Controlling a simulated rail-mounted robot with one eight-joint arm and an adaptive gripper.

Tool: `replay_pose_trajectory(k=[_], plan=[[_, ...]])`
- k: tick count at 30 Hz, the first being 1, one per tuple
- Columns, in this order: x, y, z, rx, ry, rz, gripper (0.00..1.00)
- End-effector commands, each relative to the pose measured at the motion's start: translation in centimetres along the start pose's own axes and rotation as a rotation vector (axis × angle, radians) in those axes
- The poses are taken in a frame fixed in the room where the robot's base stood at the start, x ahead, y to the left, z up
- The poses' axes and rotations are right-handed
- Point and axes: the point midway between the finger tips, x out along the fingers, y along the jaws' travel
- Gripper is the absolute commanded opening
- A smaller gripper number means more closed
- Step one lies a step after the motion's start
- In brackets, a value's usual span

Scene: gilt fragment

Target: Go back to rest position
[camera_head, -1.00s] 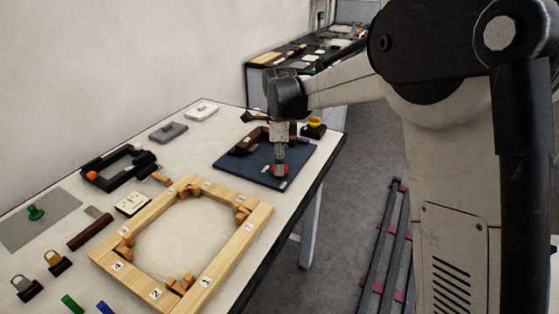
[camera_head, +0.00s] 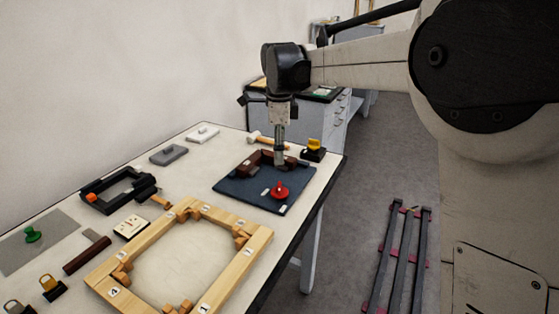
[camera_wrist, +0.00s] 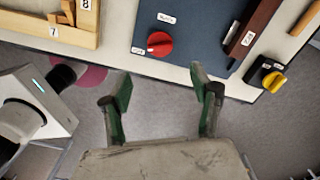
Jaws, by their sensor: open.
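My gripper (camera_head: 279,160) is at the end of the raised arm, above the dark blue mat (camera_head: 240,192) at the far right part of the table. In the wrist view my gripper (camera_wrist: 163,98) has its two green-padded fingers spread apart with nothing between them. A red knob-shaped piece (camera_head: 280,191) sits on the blue mat, clear of the fingers; it also shows in the wrist view (camera_wrist: 159,44). A dark brown wooden piece (camera_wrist: 250,35) lies on the mat, partly behind my gripper in the head view.
A yellow-handled black block (camera_head: 313,150) stands by the mat. Dark rails (camera_head: 397,260) lie on the floor.

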Motion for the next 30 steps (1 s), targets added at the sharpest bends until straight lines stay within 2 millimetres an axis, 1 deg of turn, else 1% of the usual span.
replay_pose_trajectory(k=[3,11,14,16,20,24,30], plan=[[-0.3,0.0,0.0,0.0,0.0,0.0,0.59],[-0.3,0.0,0.0,0.0,0.0,0.0,0.59],[-0.6,0.3,-0.3,-0.015,-0.002,-0.006,0.59],[-1.0,0.9,-1.0,-0.044,-0.005,-0.017,0.59],[-2.2,2.8,-3.0,-0.146,-0.013,-0.057,0.59],[-3.5,5.5,-5.6,-0.293,-0.014,-0.115,0.59],[-4.6,9.7,-9.0,-0.5,0.005,-0.199,0.59]])
